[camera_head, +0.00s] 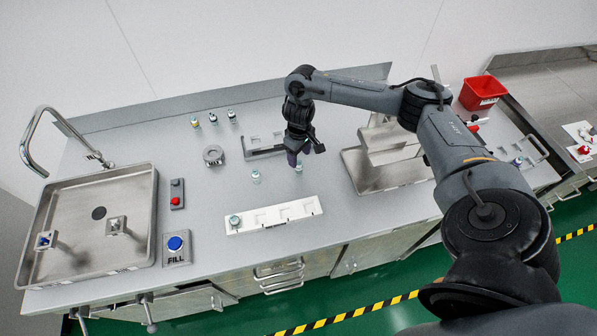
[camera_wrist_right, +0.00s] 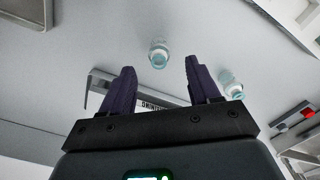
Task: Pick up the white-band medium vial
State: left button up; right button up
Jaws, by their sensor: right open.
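My right gripper (camera_head: 298,158) hangs low over the middle of the counter, pointing down. In the right wrist view its dark purple fingers (camera_wrist_right: 160,72) are spread and empty. One clear teal vial (camera_wrist_right: 158,55) with a whitish band shows between and beyond the fingertips. A similar vial (camera_wrist_right: 232,85) shows outside the right finger. In the head view one clear vial (camera_head: 256,176) stands left of the gripper, and another (camera_head: 299,167) stands close to its fingers. Band colours are too small to tell apart surely. My left gripper is not in view.
A white rack (camera_head: 290,216) holds one vial (camera_head: 235,221) at its left. Several small vials (camera_head: 212,118) stand at the back. The sink (camera_head: 90,265) is far left.

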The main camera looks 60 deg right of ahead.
aim_at(299, 162)
jog(key=shift+f+b, duration=0.4)
jog(key=shift+f, duration=0.65)
jog(key=shift+w+d+f+b, duration=0.15)
jog(key=shift+f+b, duration=0.4)
jog(key=shift+f, duration=1.6)
jog(key=shift+c, duration=0.3)
jog(key=c, duration=1)
jog(key=shift+c, duration=0.3)
jog(key=shift+r, duration=0.2)
